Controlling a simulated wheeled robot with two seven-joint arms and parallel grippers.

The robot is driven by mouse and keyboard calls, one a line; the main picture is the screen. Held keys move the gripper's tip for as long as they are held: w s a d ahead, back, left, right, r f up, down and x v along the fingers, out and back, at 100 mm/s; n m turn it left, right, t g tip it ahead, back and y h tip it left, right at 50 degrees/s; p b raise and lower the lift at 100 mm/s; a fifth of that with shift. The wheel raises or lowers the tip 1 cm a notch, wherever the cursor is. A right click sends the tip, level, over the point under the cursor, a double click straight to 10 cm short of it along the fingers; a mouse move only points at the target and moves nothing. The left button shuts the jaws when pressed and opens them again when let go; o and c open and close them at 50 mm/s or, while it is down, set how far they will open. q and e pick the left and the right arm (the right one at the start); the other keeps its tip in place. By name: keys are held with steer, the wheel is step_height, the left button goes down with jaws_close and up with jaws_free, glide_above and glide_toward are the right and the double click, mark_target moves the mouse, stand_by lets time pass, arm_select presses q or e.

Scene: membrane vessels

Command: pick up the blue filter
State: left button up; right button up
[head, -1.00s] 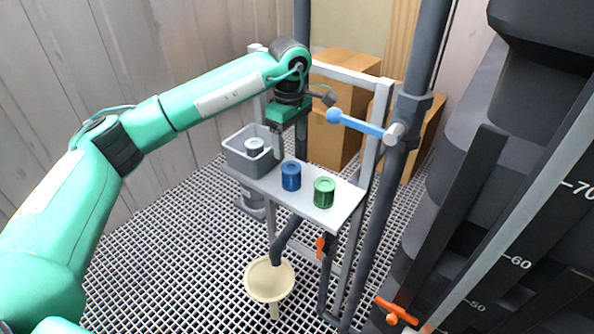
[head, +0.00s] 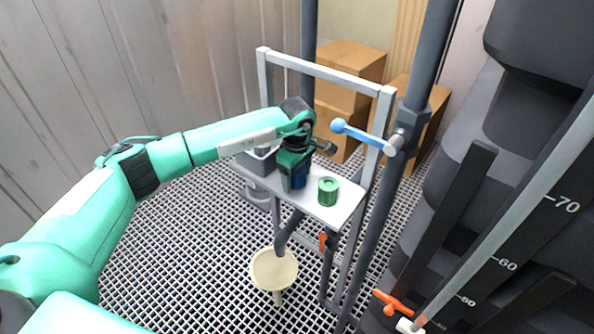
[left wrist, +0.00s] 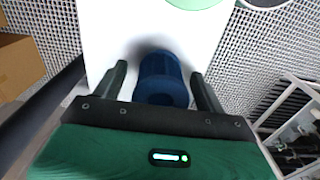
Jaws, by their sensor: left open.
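The blue filter (head: 299,180) stands on the small white shelf (head: 335,214), mostly hidden behind my left gripper in the head view. In the left wrist view the blue filter (left wrist: 161,80) sits between the two dark fingers. My left gripper (left wrist: 161,82) is open, with a finger on each side of the filter; I cannot tell whether either finger touches it. In the head view my left gripper (head: 294,184) points down over the filter. My right gripper is not in view.
A green filter (head: 328,191) stands right of the blue one on the shelf. A grey bin (head: 258,163) is at the shelf's left end. A blue-handled valve lever (head: 362,135) and dark pipes are close on the right. A cream funnel (head: 273,270) is below.

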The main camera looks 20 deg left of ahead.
arm_select(q)
steer(key=c, duration=1.1)
steer(key=shift+o, duration=0.2)
